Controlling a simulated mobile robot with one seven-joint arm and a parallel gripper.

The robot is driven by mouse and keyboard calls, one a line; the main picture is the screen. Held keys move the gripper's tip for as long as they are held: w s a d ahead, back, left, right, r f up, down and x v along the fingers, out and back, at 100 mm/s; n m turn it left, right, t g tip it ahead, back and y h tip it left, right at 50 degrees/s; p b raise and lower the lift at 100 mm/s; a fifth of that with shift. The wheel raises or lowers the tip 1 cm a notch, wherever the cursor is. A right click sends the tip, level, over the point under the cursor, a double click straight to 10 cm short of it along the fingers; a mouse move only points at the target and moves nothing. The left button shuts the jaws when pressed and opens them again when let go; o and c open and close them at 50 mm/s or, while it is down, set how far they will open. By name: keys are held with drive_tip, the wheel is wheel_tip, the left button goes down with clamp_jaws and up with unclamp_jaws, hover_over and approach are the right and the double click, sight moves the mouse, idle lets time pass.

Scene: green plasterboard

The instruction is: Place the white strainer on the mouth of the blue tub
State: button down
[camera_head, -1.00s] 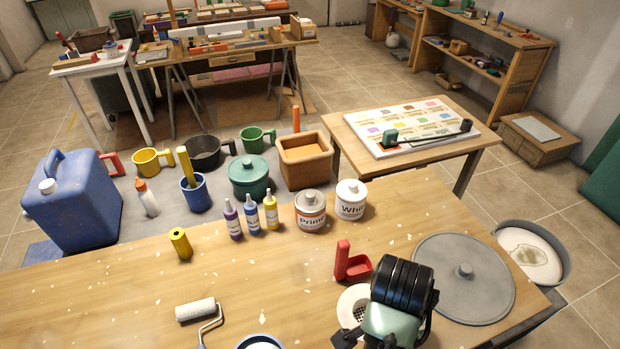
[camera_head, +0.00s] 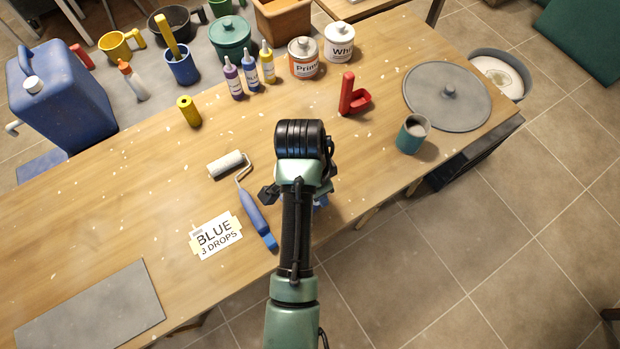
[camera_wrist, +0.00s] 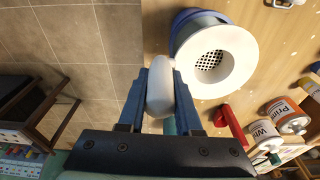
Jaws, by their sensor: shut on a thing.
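My gripper (camera_wrist: 162,75) is shut on the white upright handle of the strainer, in the wrist view. The white strainer (camera_wrist: 236,73) shows there as a broad ring with a perforated grey centre. The blue tub (camera_wrist: 181,24) is directly behind the strainer, which covers most of its mouth; its blue rim shows at the upper left. I cannot tell whether the strainer touches the rim or hovers above it. In the head view my arm hides the strainer and nearly all of the tub; only a bit of blue (camera_head: 321,201) shows beside my wrist.
A paint roller (camera_head: 257,222) and a "BLUE 3 DROPS" card (camera_head: 216,236) lie left of my arm. The table's front edge is close to my gripper.

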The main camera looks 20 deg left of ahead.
drive_tip(key=shift+f+p, duration=0.4)
drive_tip(key=shift+f, duration=2.35)
drive_tip(key=shift+f, duration=0.15)
drive_tip(key=c, duration=0.6)
unclamp_jaws()
